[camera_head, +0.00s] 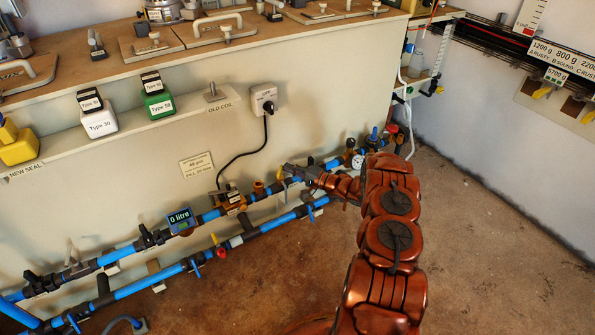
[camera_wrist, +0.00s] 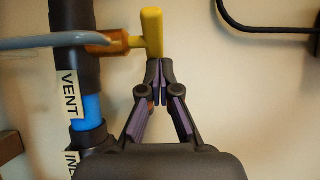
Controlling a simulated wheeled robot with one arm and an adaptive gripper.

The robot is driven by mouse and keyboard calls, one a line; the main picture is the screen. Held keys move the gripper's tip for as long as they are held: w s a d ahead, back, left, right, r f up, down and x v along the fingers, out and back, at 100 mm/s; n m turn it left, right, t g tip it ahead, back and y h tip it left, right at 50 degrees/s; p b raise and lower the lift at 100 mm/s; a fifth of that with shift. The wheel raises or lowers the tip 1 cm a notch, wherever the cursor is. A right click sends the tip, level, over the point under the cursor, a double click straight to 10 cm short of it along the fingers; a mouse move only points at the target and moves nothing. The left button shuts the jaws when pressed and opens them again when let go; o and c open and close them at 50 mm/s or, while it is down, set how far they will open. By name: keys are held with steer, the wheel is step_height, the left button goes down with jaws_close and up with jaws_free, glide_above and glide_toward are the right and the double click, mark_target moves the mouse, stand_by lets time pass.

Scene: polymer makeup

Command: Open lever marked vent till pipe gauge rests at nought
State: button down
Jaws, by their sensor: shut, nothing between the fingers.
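The vent lever (camera_wrist: 151,32) is a yellow T-shaped handle on a short orange stem, set across a dark pipe section in the wrist view. A white label reading VENT (camera_wrist: 69,95) is on the pipe below it. My gripper (camera_wrist: 160,66) is shut and empty, its fingertips just below the lever's right end; I cannot tell whether they touch.
A blue flow meter reading 0 litre (camera_head: 180,217) is on the upper pipe. A lower blue pipe (camera_head: 275,222) runs alongside, with a red handle (camera_head: 221,252). The floor at right is clear.

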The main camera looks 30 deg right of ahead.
steer(key=shift+w+f, duration=0.1)
steer(key=shift+w, duration=0.5)
steer(key=shift+w+a, duration=0.1)
steer(key=shift+w, duration=0.4)
steer(key=shift+w+a+p, duration=0.1)
steer(key=shift+w+p, duration=0.1)
steer(key=shift+p, duration=0.1)
stand_by(1.5)
